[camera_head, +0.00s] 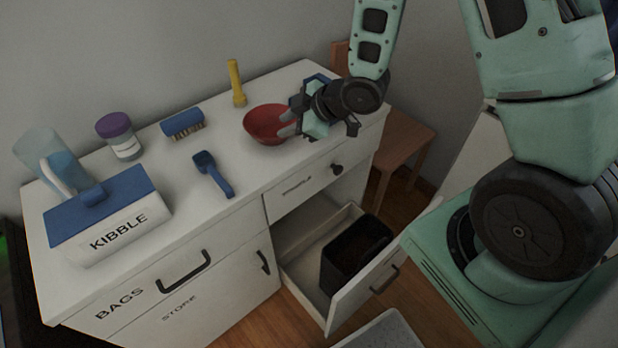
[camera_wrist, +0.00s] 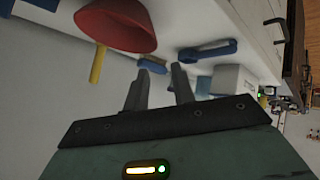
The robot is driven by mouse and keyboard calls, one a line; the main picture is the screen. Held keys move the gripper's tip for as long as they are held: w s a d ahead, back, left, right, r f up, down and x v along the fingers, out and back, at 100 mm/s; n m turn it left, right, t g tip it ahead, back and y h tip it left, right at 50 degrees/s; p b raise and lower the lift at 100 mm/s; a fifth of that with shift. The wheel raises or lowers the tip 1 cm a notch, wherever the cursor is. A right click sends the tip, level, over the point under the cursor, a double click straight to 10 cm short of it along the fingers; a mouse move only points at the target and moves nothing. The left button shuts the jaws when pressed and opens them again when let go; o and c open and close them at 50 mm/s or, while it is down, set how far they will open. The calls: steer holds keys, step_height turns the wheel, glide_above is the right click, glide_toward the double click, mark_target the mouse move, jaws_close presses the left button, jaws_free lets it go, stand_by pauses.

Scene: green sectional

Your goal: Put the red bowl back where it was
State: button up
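The red bowl (camera_head: 262,122) sits upright on the white cabinet top, toward its right end. It also shows at the upper left of the wrist view (camera_wrist: 118,25). My gripper (camera_head: 287,122) is at the bowl's right side, and its fingertips overlap the rim in the head view. In the wrist view my gripper (camera_wrist: 158,85) has its two fingers apart with nothing between them. The bowl is off to one side of them there. I cannot tell whether a finger touches the bowl.
On the cabinet top stand a yellow flashlight (camera_head: 236,84), a blue brush (camera_head: 183,124), a blue scoop (camera_head: 213,174), a purple-lidded jar (camera_head: 120,138), a pitcher (camera_head: 50,160) and a kibble box (camera_head: 110,222). Below, an open drawer (camera_head: 345,308) holds a black bin (camera_head: 352,250).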

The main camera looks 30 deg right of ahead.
steer(key=s+a+r+m+g+h, duration=0.1)
steer(key=s+a+r+g, duration=0.1)
steer(key=s, duration=0.7)
steer(key=s+a+r+m+g+h, duration=0.2)
steer(key=s+r, duration=0.4)
steer(key=s, duration=0.3)
steer(key=s+a+r+m+g+h, duration=0.2)
steer(key=s+a+r+g, duration=0.2)
steer(key=s, duration=0.4)
steer(key=shift+s+a, duration=0.4)
steer(key=shift+a, duration=0.5)
